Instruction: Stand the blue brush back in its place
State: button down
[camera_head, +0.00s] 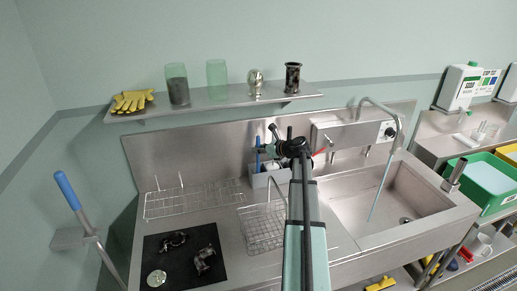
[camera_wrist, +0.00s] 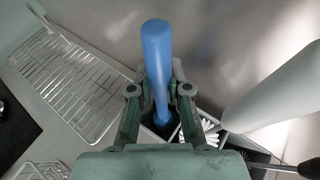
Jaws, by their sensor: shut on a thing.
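The blue brush (camera_wrist: 157,55) stands nearly upright between my fingers in the wrist view. My gripper (camera_wrist: 160,78) is shut on its handle. The handle's lower end reaches down into a dark compartment of the grey holder (camera_wrist: 148,140); the brush's lower part is hidden, so I cannot tell whether it touches the bottom. In the head view the blue handle (camera_head: 258,150) shows just left of my gripper (camera_head: 268,143), above the holder (camera_head: 259,181) at the back of the steel counter.
A thick pale handle (camera_wrist: 275,92) and white bristles (camera_wrist: 209,132) are close right of my gripper. A wire rack (camera_wrist: 70,80) lies to the left. The sink (camera_head: 385,200) with its tap is to the right. A shelf (camera_head: 225,101) with jars runs above.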

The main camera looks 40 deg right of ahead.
jog(key=c, duration=1)
grip_release()
jog(key=shift+c, duration=0.2)
jog(key=v, duration=1.2)
